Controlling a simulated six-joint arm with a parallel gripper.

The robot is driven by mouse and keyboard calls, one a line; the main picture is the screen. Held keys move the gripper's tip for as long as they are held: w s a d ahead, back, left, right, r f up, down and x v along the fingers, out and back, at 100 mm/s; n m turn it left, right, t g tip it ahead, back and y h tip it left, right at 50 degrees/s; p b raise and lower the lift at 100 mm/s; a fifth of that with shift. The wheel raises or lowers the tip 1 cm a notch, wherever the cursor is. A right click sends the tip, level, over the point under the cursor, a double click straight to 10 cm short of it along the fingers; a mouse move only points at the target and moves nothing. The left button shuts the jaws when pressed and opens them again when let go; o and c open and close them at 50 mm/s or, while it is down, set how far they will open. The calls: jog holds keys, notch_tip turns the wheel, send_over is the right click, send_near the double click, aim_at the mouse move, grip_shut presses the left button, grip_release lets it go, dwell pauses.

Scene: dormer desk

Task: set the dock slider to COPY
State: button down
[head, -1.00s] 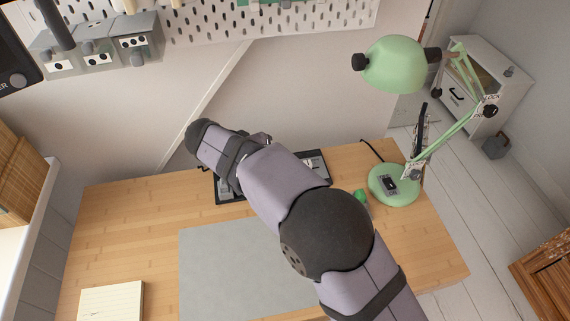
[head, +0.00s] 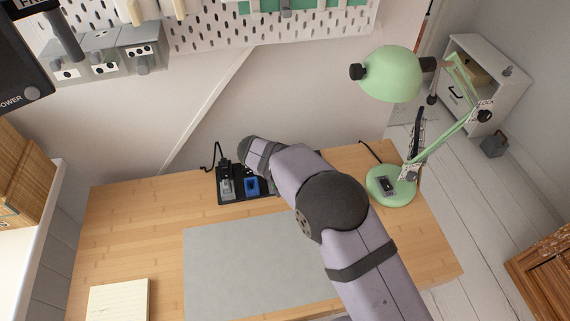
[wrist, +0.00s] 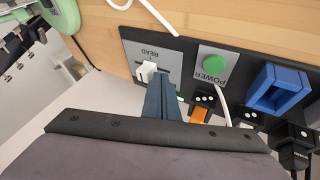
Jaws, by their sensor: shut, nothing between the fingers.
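The dock (wrist: 186,53) is a black panel on the desk; in the head view its left part (head: 234,197) shows and my arm covers the rest. In the wrist view its grey slider plate (wrist: 172,47) bears the word READ, upside down. A white slider knob (wrist: 147,71) sits on this plate. No COPY label is readable. My gripper (wrist: 160,86) is shut and empty, its blue-grey fingertips just right of the knob; whether they touch it I cannot tell. In the head view the fingers are hidden.
Beside the slider plate are a green POWER button (wrist: 215,62), a blue socket-like frame (wrist: 277,87) and an orange part (wrist: 201,114). A green lamp (head: 391,186) stands right of the dock. A grey mat (head: 245,265) lies in front, bare.

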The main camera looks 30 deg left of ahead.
jog(key=shift+w+d, duration=0.15)
jog(key=shift+d, duration=0.05)
jog(key=shift+w, duration=0.1)
jog(key=shift+w+d+f+b, duration=0.15)
jog(key=shift+w+d+b, duration=0.85)
jog(key=shift+w+d, duration=0.2)
jog(key=shift+d, duration=0.2)
jog(key=shift+w, duration=0.1)
jog(key=s+a+b, duration=0.1)
jog(key=s+a, duration=0.2)
jog(key=shift+s+a, duration=0.15)
jog(key=shift+a, duration=0.05)
jog(key=b+v, duration=0.2)
jog(key=v, duration=0.8)
jog(key=shift+r, duration=0.25)
jog(key=shift+d, duration=0.1)
